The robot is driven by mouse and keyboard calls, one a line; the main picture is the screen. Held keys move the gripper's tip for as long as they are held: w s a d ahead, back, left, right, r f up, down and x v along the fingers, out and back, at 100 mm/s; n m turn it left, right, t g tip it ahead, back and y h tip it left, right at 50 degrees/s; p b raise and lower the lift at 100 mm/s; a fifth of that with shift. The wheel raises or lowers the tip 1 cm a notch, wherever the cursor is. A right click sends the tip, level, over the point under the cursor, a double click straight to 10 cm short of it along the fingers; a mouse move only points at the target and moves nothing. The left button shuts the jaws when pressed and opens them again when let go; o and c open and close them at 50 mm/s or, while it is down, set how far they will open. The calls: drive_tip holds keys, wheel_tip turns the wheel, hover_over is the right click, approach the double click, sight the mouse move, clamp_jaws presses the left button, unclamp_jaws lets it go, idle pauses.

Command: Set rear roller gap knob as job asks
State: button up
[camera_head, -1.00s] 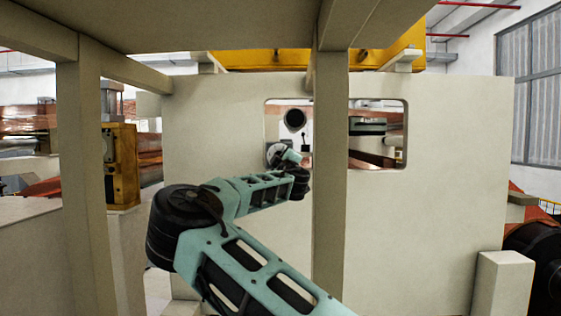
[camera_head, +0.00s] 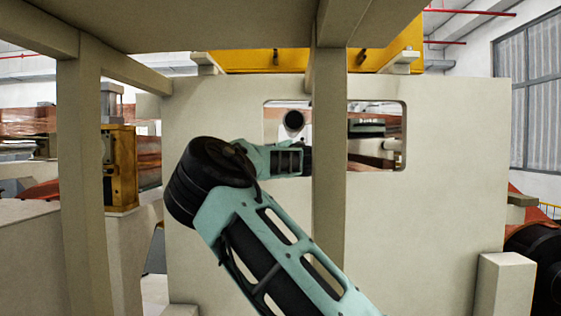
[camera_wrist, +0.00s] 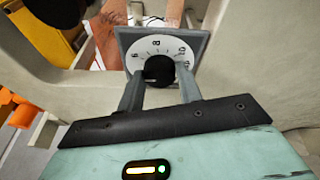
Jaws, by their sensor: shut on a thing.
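In the wrist view, a round white dial (camera_wrist: 141,50) with dark numbers and tick marks sits on a grey square plate. A black knob (camera_wrist: 159,69) is at its centre. My gripper (camera_wrist: 160,78) has its two grey fingers on either side of the knob and is shut on it. The numbers 6, 8 and 10 can be read on the dial; its lower part and the knob's pointer are hidden by the fingers and the knob. In the head view, my arm reaches to the window in the beige panel, and a beige post hides its end, the gripper and the dial.
A large beige panel (camera_head: 420,220) with a rectangular window stands ahead. A beige post (camera_head: 329,150) stands close in front of it, beside my arm. A yellow block (camera_head: 120,165) is at the left. An orange part (camera_wrist: 20,112) shows at the wrist view's left edge.

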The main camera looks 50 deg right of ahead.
drive_tip(key=n+g+h+p, duration=0.1)
drive_tip(key=n+g+p, duration=0.1)
drive_tip(key=n, duration=0.4)
drive_tip(key=n+g+h+p, duration=0.1)
drive_tip(key=n+g+p, duration=0.2)
drive_tip(key=n, duration=0.4)
drive_tip(key=w+a+n+g+h+p, duration=0.1)
drive_tip(key=n+g+h+p, duration=0.1)
drive_tip(key=n+p, duration=0.2)
drive_tip(key=shift+r+n+g+p, duration=0.15)
drive_tip(key=shift+n+g, duration=0.05)
drive_tip(key=shift+n, duration=0.65)
drive_tip(key=shift+r+n+g+p, duration=0.1)
drive_tip(key=shift+n+g+p, duration=0.1)
drive_tip(key=shift+n, duration=0.65)
drive_tip(key=o, duration=1)
drive_tip(key=b+v, duration=0.4)
drive_tip(key=v, duration=1.3)
drive_tip(key=shift+a+b, duration=0.25)
drive_tip(key=shift+b, duration=0.05)
